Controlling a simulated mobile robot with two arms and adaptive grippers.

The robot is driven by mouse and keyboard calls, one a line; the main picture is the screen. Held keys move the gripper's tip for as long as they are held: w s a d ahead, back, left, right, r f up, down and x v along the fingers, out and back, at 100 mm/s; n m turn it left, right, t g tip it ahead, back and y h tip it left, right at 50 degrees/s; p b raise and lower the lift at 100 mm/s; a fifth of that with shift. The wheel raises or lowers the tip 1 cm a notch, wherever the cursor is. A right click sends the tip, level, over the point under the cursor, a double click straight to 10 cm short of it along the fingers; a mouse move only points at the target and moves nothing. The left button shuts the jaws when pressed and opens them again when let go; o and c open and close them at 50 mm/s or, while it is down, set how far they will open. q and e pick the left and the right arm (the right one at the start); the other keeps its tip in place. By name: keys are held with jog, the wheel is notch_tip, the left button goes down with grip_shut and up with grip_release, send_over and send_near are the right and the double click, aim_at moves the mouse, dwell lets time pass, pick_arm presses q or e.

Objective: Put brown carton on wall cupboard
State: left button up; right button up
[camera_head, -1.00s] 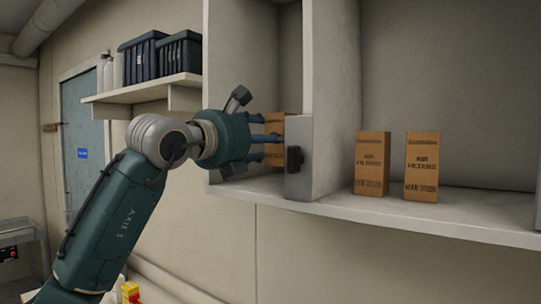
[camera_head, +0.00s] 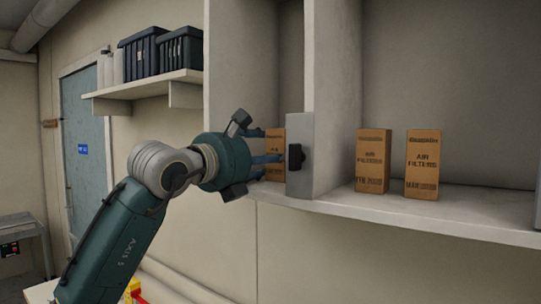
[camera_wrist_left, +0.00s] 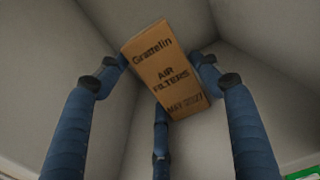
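A brown carton (camera_head: 275,146) stands upright in the left compartment of the wall cupboard (camera_head: 334,100). It is partly hidden by my fingers and by a grey panel. My right gripper is not in view.
Two similar cartons (camera_head: 372,161) (camera_head: 422,165) stand in the wider right compartment. A grey panel with a black handle (camera_head: 299,157) juts just right of my left gripper. Dark bins (camera_head: 145,55) sit on a shelf (camera_head: 150,88) at the left.

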pick_arm(q)
jog(key=shift+r, duration=0.1)
jog(key=shift+s, duration=0.1)
jog(key=b+v, duration=0.5)
jog(key=v, duration=0.7)
